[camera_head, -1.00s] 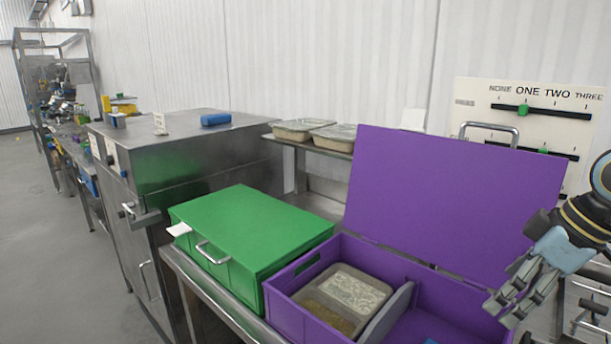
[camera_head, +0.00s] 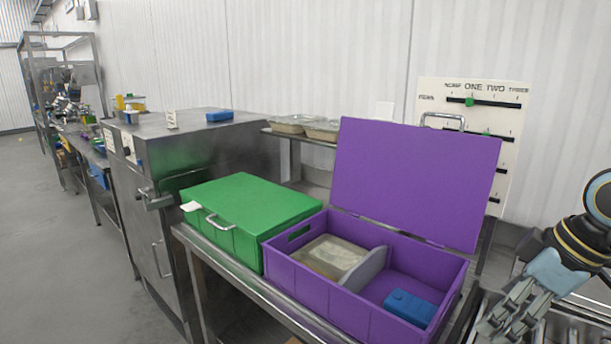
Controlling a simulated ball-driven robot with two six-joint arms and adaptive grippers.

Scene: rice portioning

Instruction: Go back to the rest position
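My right gripper (camera_head: 510,312) is at the lower right, in front of and to the right of the open purple box (camera_head: 340,306). Its grey fingers look spread apart, with nothing seen between them. It does not touch the box. My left gripper is out of the picture. The purple box stands on a steel table with its lid (camera_head: 415,180) raised. A tray of food (camera_head: 335,256) lies in its left compartment and a blue block (camera_head: 410,307) in its right one, with a grey divider (camera_head: 366,268) between.
A closed green box (camera_head: 250,208) stands left of the purple one. A steel cabinet (camera_head: 165,240) is further left. Two food trays (camera_head: 322,130) rest on a shelf behind. A board with sliders (camera_head: 508,125) stands behind the lid. Grey floor (camera_head: 60,270) is free at the left.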

